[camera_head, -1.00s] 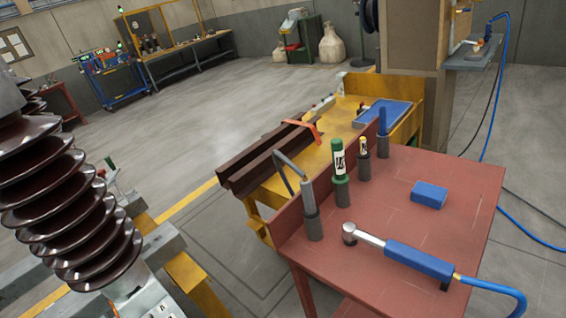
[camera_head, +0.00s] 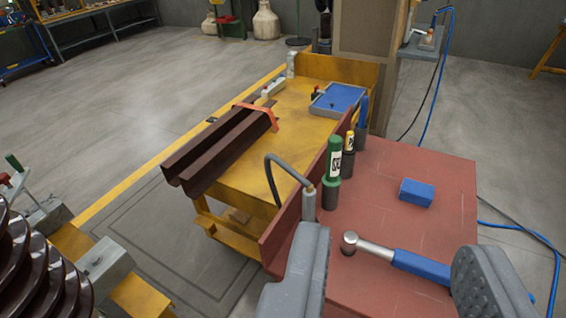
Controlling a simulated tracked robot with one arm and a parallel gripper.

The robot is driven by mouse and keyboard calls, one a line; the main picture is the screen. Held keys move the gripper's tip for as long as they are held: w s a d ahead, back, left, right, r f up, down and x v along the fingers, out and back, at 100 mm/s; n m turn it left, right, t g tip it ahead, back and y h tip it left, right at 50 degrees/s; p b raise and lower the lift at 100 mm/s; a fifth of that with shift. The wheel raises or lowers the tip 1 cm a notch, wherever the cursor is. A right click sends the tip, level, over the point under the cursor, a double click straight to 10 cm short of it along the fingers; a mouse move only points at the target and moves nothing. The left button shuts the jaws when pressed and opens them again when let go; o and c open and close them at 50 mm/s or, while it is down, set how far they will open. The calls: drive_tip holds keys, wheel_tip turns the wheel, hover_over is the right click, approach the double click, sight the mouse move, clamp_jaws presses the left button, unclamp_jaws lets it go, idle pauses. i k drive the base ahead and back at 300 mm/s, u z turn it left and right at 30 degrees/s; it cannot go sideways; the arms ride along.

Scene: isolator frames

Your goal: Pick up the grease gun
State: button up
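A slim grey tool with a dark curved hose, which looks like the grease gun (camera_head: 309,204), stands upright at the left edge of the red table (camera_head: 431,160). Its lower part and its holder are hidden behind my left finger. My gripper (camera_head: 391,243) shows at the bottom of the view, its two grey padded fingers wide apart with nothing held between them. The left finger overlaps the foot of the grease gun in the picture; I cannot tell whether they touch.
A green bottle (camera_head: 333,172) and other upright tools stand behind the grease gun. A torque-type tool with a blue handle (camera_head: 421,266) and a blue block (camera_head: 417,193) lie on the red table. A yellow bench (camera_head: 243,178) bears brown beams. Ribbed insulators (camera_head: 35,270) stand lower left.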

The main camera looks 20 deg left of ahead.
sight(331, 179)
drive_tip(key=u, duration=0.1)
drive_tip(key=i, duration=1)
drive_tip(key=z, duration=0.05)
